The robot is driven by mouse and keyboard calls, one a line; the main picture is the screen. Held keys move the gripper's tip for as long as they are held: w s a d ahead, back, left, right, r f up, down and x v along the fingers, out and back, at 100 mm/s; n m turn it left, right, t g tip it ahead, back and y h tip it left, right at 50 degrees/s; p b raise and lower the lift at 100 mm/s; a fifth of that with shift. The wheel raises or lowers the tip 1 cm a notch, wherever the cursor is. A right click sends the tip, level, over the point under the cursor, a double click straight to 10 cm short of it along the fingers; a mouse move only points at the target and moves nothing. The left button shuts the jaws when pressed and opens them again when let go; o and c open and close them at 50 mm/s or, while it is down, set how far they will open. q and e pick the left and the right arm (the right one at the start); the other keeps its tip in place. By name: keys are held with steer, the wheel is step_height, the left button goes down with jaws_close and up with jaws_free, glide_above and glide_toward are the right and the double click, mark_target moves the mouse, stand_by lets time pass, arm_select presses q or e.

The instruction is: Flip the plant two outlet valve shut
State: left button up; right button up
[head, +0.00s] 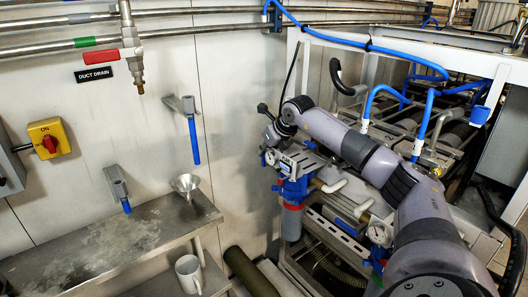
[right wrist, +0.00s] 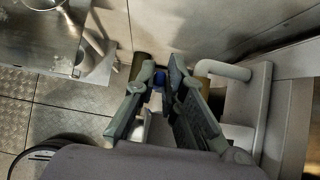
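My right arm reaches in from the lower right in the head view. Its gripper (head: 271,157) is beside the blue-topped filter housing (head: 291,190) on the pipework, small and partly lost against it. In the right wrist view the two fingers of my right gripper (right wrist: 163,66) stand a little apart. A small blue piece (right wrist: 158,79), perhaps a valve handle, shows between them near the tips; contact is not clear. I cannot read any label for the plant two outlet valve. My left gripper is not in view.
A steel bench (head: 110,240) with a funnel (head: 185,184) and a mug (head: 189,273) stands at the left. Blue hoses (head: 433,97) and a white frame (head: 497,80) crowd the right. A pale bent pipe (right wrist: 222,69) is close right of the fingers.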

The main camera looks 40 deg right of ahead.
steer(key=o, duration=0.3)
steer(key=shift+o, duration=0.2)
steer(key=v, duration=0.7)
steer(key=shift+s+r, duration=0.15)
steer(key=shift+s, duration=0.05)
stand_by(0.4)
